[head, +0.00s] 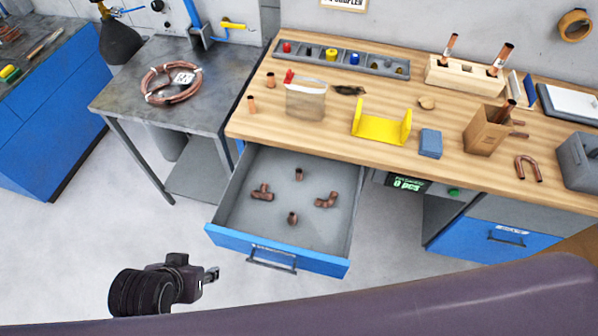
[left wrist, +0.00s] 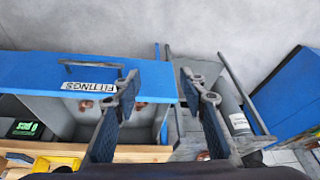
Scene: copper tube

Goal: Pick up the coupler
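The open drawer (head: 236,238) holds several copper fittings. A short straight piece (head: 299,174) near its back looks like a coupler. A tee-like fitting (head: 262,192) lies left, an elbow-like fitting (head: 325,201) right, and another short fitting (head: 292,218) nearer the front; their exact types are hard to tell. My left gripper (head: 212,274) is outside the drawer, in front of its left front corner, touching no fitting. In the left wrist view my left gripper (left wrist: 168,92) is open and empty, with the drawer's FITTINGS label (left wrist: 92,88) behind a finger. My right gripper is not in view.
The wooden bench (head: 240,125) above the drawer carries a yellow bracket (head: 381,128), a blue box (head: 430,143), a cardboard box (head: 487,130) and small copper pieces (head: 252,104). A metal table (head: 120,95) stands left. The floor before the drawer is clear.

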